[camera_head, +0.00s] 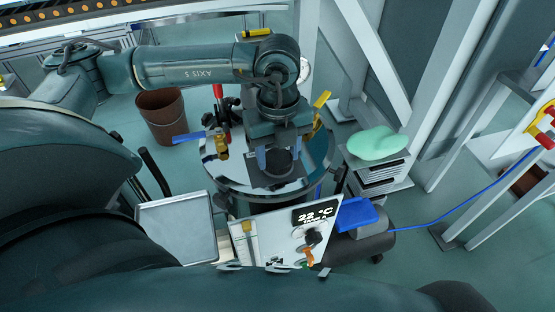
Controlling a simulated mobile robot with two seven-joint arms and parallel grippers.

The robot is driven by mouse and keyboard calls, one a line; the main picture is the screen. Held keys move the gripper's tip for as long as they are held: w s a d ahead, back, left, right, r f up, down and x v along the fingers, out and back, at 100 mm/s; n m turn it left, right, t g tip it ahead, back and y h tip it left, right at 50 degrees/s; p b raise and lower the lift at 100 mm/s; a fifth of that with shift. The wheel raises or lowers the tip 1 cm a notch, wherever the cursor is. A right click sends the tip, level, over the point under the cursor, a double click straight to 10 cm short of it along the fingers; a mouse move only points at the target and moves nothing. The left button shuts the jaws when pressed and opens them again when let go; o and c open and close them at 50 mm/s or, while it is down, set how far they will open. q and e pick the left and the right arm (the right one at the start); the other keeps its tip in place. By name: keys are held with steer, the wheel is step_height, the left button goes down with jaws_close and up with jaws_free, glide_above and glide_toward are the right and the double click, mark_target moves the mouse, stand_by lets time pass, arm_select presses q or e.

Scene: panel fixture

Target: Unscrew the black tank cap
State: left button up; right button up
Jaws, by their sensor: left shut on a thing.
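The black tank cap (279,162) is on top of the round shiny metal tank (232,185), near the middle of the view. My left gripper (279,156) comes down from above, with its two blue-grey fingers on either side of the cap. It is shut on the cap, and its body hides part of the cap and the tank lid. I cannot tell whether the cap is lifted or turned. My right gripper is not in view.
Valves with a blue handle (188,137) and a yellow handle (322,99) stand close around the gripper. A control panel showing 22 °C (290,240) is in front of the tank. A brown bin (162,118) stands behind left; a green object (376,143) lies on a cart at right.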

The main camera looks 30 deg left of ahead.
arm_select(q)
steer(key=shift+n, duration=0.9)
steer(key=shift+f+n, duration=0.1)
steer(key=shift+n, duration=1.6)
steer(key=shift+b, duration=0.3)
steer(key=shift+n, duration=1.7)
